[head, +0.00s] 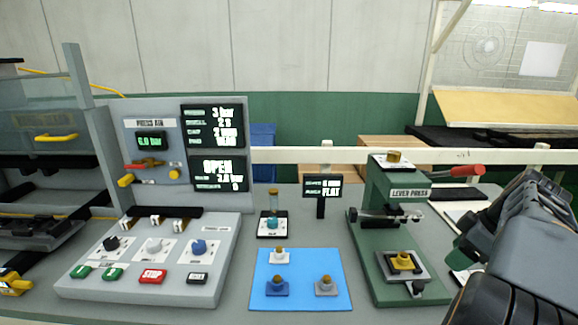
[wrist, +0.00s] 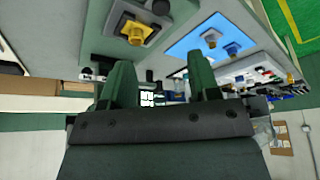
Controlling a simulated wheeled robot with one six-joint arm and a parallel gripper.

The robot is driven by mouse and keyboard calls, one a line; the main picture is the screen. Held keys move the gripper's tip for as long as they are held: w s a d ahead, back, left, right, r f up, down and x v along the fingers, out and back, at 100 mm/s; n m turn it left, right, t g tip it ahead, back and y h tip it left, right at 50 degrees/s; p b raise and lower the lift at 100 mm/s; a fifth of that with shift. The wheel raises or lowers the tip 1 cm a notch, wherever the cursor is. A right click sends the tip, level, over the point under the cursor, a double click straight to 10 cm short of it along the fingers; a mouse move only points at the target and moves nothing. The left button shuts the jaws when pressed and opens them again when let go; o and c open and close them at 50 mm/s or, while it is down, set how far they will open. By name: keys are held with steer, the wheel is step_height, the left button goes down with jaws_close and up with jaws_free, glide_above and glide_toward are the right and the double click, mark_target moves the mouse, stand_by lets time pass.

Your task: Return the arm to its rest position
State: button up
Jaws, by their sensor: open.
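My arm (head: 525,255) fills the right side of the head view, folded to the right of the green lever press (head: 385,225). My gripper (head: 468,245) shows there as a dark green part beside the press, apart from any clip. In the wrist view its two green fingers (wrist: 161,82) stand wide apart. Nothing is held between them. The wrist picture is turned over, with the press and the blue mat (wrist: 190,43) at the top.
A blue mat (head: 264,300) with several small clip parts lies left of the press. A grey control panel (head: 150,262) with knobs and buttons stands further left. A small sign (head: 322,187) and a glass vial piece (head: 273,212) stand behind the mat. The press's red lever (head: 466,170) reaches toward my arm.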

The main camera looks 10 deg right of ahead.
steer(key=w+a+f+m+g+h+p, duration=0.1)
steer(key=a+f+m+g+h+p, duration=0.15)
steer(key=a+f+m, duration=0.6)
steer(key=s+a+r+n+t+p, duration=0.1)
steer(key=a+r+n+t+p, duration=0.1)
steer(key=a, duration=1.7)
steer(key=shift+s+a, duration=0.15)
steer(key=shift+a, duration=0.15)
